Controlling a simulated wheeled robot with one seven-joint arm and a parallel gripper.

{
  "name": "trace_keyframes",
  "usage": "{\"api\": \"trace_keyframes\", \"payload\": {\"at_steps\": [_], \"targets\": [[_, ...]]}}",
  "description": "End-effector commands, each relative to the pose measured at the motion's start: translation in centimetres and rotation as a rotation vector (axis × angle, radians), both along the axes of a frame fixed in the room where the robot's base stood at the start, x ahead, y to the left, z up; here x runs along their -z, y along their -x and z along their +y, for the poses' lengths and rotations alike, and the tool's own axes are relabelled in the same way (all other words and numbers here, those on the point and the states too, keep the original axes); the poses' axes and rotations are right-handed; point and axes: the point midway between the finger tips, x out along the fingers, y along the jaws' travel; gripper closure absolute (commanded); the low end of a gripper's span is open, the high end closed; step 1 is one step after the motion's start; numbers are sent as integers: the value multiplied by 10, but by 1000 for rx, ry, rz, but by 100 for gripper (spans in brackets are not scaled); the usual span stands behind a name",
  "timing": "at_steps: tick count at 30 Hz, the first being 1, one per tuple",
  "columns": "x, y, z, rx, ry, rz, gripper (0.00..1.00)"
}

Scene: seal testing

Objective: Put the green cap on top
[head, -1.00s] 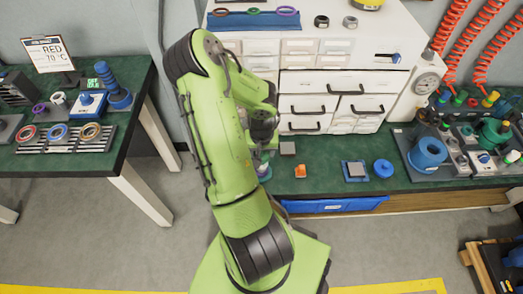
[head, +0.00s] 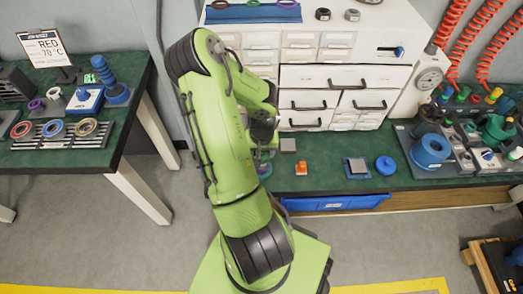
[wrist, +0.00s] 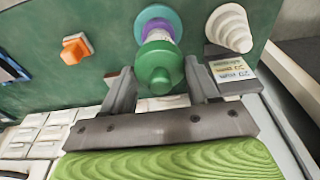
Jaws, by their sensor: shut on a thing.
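The green cap (wrist: 157,68) is between the two fingers of my gripper (wrist: 160,80) in the wrist view, and the gripper is shut on it. Just beyond it, in line with it, are a purple ring (wrist: 160,33), a whitish lettered body and a wide teal disc (wrist: 147,15). The cap overlaps the purple ring in this view, so I cannot tell whether it touches it. In the head view my arm hides the gripper and cap.
A pale stepped cone (wrist: 231,28) and a grey block with labels (wrist: 230,72) stand close on the right in the wrist view. An orange-topped block (head: 302,168), a blue square tray (head: 346,169) and a blue round part (head: 385,165) stand on the green bench. White drawers (head: 337,77) stand behind.

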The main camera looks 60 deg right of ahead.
Motion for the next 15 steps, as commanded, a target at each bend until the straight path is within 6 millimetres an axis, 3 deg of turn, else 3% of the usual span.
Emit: {"api": "trace_keyframes", "payload": {"at_steps": [14, 15], "targets": [[12, 0, 0, 0, 0, 0, 69], [11, 0, 0, 0, 0, 0, 37]]}}
